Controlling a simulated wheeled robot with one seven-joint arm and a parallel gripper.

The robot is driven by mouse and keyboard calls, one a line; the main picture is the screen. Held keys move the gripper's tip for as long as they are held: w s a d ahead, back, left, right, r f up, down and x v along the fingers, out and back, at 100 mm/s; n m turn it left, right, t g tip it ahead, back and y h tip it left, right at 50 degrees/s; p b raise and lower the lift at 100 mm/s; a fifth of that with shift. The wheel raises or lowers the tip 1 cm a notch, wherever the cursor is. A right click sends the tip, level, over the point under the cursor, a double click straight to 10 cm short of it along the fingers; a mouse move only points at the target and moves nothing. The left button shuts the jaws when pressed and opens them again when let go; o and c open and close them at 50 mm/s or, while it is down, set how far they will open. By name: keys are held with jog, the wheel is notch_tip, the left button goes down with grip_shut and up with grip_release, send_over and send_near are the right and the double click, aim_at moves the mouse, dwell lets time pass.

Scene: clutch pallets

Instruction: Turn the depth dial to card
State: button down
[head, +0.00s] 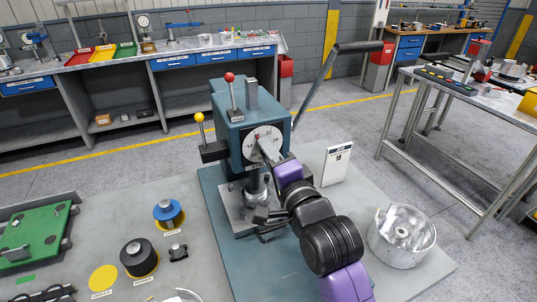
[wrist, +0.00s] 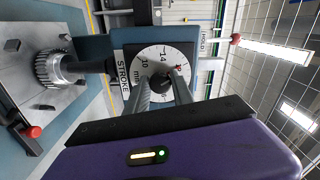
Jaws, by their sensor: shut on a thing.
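The depth dial (head: 258,136) is a round white face on the front of the blue-green press. In the wrist view the dial (wrist: 147,57) shows numbers including 10 and 14, "mm", a red mark at its upper right edge, and a STROKE label beside it. My gripper (head: 265,150) reaches the dial from the front. In the wrist view my gripper (wrist: 163,88) has its two fingers shut on the dark central knob (wrist: 160,80), which they partly hide. A white card (head: 337,164) stands upright right of the press; its large figure looks like 18, but is small.
The press (head: 232,115) has a red-knobbed lever, a yellow-knobbed lever (head: 200,118) and a long dark handle (head: 322,78). A metal bowl (head: 401,236) stands right of my arm. Cylindrical parts (head: 139,257), yellow discs and a green tray (head: 36,236) lie to the left.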

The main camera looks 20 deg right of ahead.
dwell(0.4)
jog(key=c, duration=1.1)
grip_release()
jog(key=s+b, duration=0.1)
jog(key=s, duration=0.7)
jog(key=shift+b, duration=0.4)
jog(key=shift+w, duration=0.1)
